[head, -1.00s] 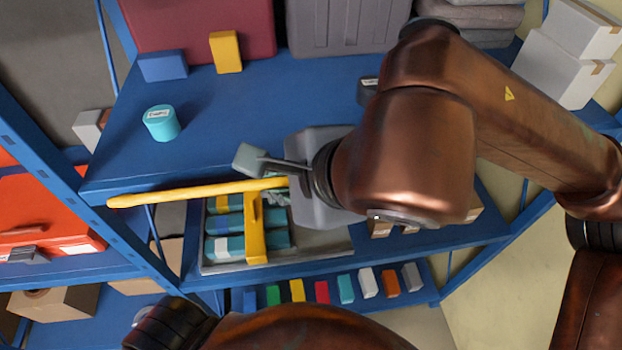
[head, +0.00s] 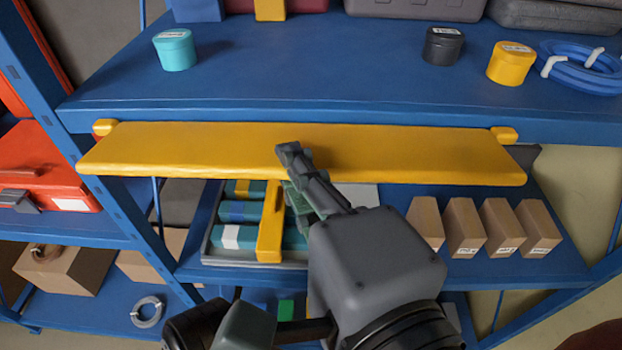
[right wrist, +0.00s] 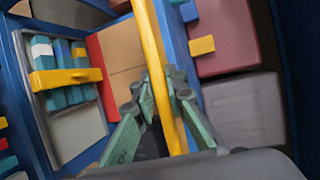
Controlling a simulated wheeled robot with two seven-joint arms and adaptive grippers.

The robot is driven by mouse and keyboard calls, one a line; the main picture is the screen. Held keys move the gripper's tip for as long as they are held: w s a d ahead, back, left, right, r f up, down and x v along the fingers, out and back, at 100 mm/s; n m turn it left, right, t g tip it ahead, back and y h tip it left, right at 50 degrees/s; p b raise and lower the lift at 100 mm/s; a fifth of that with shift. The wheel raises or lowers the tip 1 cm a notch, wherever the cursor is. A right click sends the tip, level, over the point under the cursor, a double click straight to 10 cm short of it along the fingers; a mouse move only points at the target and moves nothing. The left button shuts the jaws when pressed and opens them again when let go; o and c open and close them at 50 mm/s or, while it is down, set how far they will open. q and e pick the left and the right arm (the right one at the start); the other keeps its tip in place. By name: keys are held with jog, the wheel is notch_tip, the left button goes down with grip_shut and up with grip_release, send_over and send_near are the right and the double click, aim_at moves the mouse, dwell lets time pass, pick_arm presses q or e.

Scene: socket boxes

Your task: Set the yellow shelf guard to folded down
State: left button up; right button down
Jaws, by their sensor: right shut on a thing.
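The yellow shelf guard (head: 400,150) is a long flat board along the front edge of the upper blue shelf. Its upper corners meet small yellow end blocks, and its broad face shows below the shelf edge; I cannot tell its exact tilt. My right gripper (head: 300,172) is shut on the guard's front edge near the middle. In the right wrist view the guard (right wrist: 150,45) is a narrow yellow bar between the green fingers of the right gripper (right wrist: 163,100). My left gripper is not in view.
The upper blue shelf (head: 300,90) holds a teal tin (head: 175,50), dark tin (head: 442,46), yellow tin (head: 511,63) and blue hose (head: 585,70). Below the guard are a grey tray (head: 215,262) with a yellow handle (head: 271,225) and several brown boxes (head: 465,228).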

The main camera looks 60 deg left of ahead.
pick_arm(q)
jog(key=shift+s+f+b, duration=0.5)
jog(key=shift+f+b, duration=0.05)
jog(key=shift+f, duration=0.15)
pick_arm(e)
notch_tip(320, 180, down, 2)
jog(key=shift+s+d+f, duration=0.1)
jog(key=shift+f, duration=0.1)
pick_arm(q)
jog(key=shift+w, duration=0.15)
pick_arm(e)
jog(key=shift+f, duration=0.1)
jog(key=c, duration=2)
grip_release()
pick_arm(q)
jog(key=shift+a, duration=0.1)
pick_arm(e)
jog(key=shift+o, duration=0.2)
jog(key=shift+r, duration=0.3)
jog(key=shift+d+r, duration=0.1)
jog(key=shift+d, duration=0.05)
jog(key=v, duration=0.7)
